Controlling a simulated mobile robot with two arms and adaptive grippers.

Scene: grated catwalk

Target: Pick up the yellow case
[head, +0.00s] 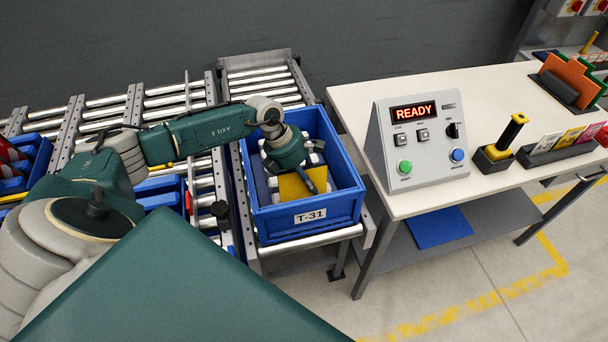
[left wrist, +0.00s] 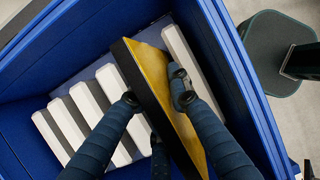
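The yellow case (head: 302,184) is in the blue tote (head: 309,215) labelled T-31. Its flat yellow face and dark edge show in the left wrist view (left wrist: 158,78), where it stands at a slant to the white bars. My left gripper (head: 290,166) reaches down into the tote from above. In the left wrist view its fingers (left wrist: 154,87) lie on both sides of the case, seemingly touching it, so it looks shut on the case. The lower part of the case is hidden by the fingers. My right gripper is not in view.
White bars (left wrist: 85,103) stand in a row beside the case inside the tote. The tote's walls close in around the gripper. A roller conveyor (head: 262,75) runs behind and left. A table (head: 352,100) with a READY control box (head: 424,150) stands at the right.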

